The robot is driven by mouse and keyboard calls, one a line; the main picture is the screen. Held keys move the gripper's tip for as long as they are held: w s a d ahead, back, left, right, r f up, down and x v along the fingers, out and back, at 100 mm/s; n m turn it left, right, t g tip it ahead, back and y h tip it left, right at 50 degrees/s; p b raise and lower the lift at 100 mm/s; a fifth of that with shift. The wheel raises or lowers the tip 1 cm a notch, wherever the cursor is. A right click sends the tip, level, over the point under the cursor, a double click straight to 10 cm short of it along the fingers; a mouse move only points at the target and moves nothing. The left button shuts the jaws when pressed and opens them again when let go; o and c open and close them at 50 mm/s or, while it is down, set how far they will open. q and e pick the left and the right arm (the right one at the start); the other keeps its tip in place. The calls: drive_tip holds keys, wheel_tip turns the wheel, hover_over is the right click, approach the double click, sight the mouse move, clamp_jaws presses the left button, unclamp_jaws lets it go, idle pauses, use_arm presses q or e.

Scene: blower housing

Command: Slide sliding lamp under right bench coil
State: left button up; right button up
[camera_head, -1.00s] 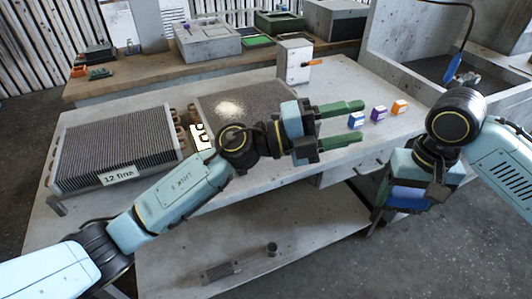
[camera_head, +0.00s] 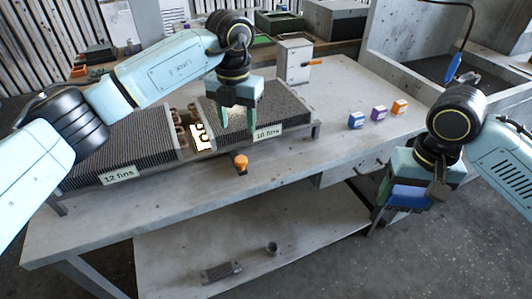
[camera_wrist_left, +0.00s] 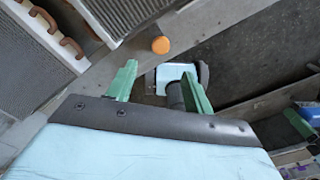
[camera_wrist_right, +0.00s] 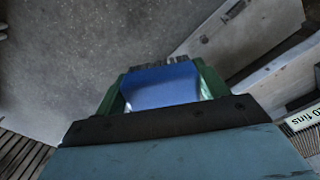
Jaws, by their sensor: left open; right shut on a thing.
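The right bench coil (camera_head: 285,102), labelled "10 fins", lies on the bench beside the left coil (camera_head: 120,145), labelled "12 fins". A bright lit patch (camera_head: 199,138) shows in the gap between the coils; I cannot tell whether it is the lamp itself. An orange knob (camera_head: 240,160) stands at the right coil's front edge, and it shows in the left wrist view (camera_wrist_left: 160,45). My left gripper (camera_head: 238,125) points down over the right coil's front part, open and empty, apart from the knob.
Blue (camera_head: 356,120), purple (camera_head: 379,113) and orange (camera_head: 400,107) small blocks sit on the bench's right. The bench front is mostly clear.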

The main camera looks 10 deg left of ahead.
sight(241, 159)
use_arm(q)
wheel_tip(241, 159, down, 11)
drive_tip(key=shift+r, duration=0.1)
drive_tip(key=shift+c, duration=0.4)
clamp_jaws()
